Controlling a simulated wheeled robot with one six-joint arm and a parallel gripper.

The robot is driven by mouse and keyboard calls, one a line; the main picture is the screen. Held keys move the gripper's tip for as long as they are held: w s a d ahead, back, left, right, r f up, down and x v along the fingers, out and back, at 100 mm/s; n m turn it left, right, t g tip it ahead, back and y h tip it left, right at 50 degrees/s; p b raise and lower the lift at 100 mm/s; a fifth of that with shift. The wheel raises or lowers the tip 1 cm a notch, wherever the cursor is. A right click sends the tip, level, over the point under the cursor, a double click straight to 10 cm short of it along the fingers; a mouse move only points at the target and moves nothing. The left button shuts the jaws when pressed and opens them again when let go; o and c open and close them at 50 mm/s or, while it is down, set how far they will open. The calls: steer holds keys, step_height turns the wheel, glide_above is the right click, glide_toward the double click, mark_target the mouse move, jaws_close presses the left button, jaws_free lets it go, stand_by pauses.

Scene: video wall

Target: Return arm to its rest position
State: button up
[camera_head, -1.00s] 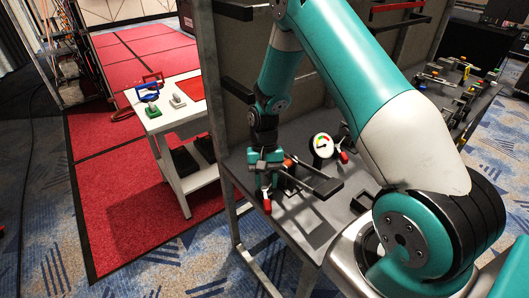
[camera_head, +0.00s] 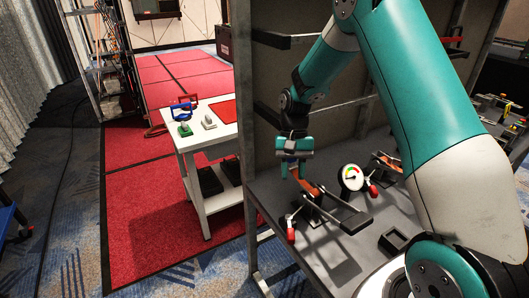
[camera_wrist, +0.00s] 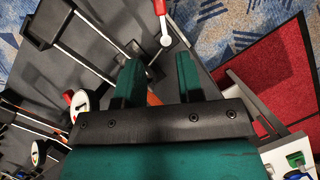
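My gripper (camera_head: 294,172) hangs from my teal and white arm over the left part of a grey workbench (camera_head: 262,186). In the wrist view its two teal fingers (camera_wrist: 158,82) stand apart with a gap between them, so it is open and seems empty. A toggle clamp (camera_head: 335,212) with a red-tipped lever (camera_head: 290,235) sits on the bench just below it. An orange-brown part (camera_head: 307,187) of the clamp is close under the fingertips; I cannot tell whether they touch.
A round gauge (camera_head: 352,177) and another red-tipped lever (camera_head: 372,191) stand right of the clamp. A grey back panel (camera_head: 275,75) rises behind, with black bars (camera_head: 270,40) jutting out. A white side table (camera_head: 205,138) stands at left on red carpet.

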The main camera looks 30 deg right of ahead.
steer(key=s+a+r+n+t, duration=0.1)
steer(key=s+a+r+n, duration=0.25)
steer(key=a+r, duration=0.25)
steer(key=s+a+r+n+t, duration=0.1)
steer(key=s+a+r+n, duration=0.2)
steer(key=s+a+r, duration=0.3)
steer(key=s+a+r+n+t+y, duration=0.1)
steer(key=s+a+r+n, duration=0.2)
steer(key=s, duration=0.3)
steer(key=s+a+r+n+y, duration=0.1)
steer(key=s+a+r+n, duration=0.2)
steer(key=s, duration=0.4)
steer(key=shift+s+a+t, duration=0.3)
steer(key=shift+a+t, duration=0.1)
steer(key=shift+a, duration=0.1)
